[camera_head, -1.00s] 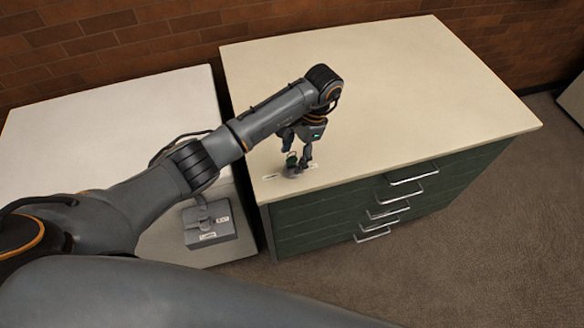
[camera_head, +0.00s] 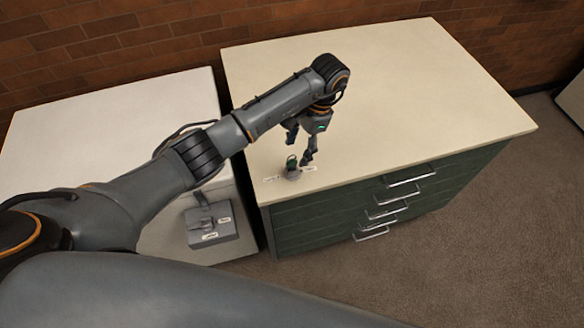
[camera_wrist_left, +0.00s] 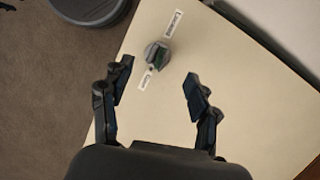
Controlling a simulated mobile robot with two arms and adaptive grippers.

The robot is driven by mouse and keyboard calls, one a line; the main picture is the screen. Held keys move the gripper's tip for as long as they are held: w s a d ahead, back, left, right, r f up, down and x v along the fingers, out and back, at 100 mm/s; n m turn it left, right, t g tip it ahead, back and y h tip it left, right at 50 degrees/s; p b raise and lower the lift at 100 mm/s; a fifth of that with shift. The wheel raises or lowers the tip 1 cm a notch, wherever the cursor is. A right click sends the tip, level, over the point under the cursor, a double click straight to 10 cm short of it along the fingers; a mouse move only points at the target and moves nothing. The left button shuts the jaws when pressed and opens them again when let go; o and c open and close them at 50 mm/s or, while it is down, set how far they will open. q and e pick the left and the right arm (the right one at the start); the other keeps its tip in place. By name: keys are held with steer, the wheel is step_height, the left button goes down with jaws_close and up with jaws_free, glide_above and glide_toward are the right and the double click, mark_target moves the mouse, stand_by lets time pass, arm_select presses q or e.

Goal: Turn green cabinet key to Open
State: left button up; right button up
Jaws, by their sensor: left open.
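The key (camera_head: 292,162) with a green part stands in a small grey lock on the near left corner of the cream top of the green cabinet (camera_head: 330,217). White labels lie on either side of the lock; their words are too small to read surely. In the left wrist view the lock and key (camera_wrist_left: 157,54) sit ahead of the fingers. My left gripper (camera_head: 301,146) is open and empty, just above and right of the key, apart from it; its fingers (camera_wrist_left: 157,84) also show spread in the left wrist view. My right gripper is out of view.
A white-topped unit (camera_head: 110,115) stands to the left, with a narrow gap between. A grey box with a lever and labels (camera_head: 211,228) is at its front. Silver drawer handles (camera_head: 410,176) stick out of the cabinet front. The rest of the cabinet top is clear.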

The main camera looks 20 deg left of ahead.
arm_select(q)
steer(key=p+v, duration=0.3)
steer(key=v, duration=0.1)
steer(key=shift+w+d+r, duration=0.1)
steer(key=shift+d+r, duration=0.05)
steer(key=shift+r, duration=0.25)
stand_by(0.4)
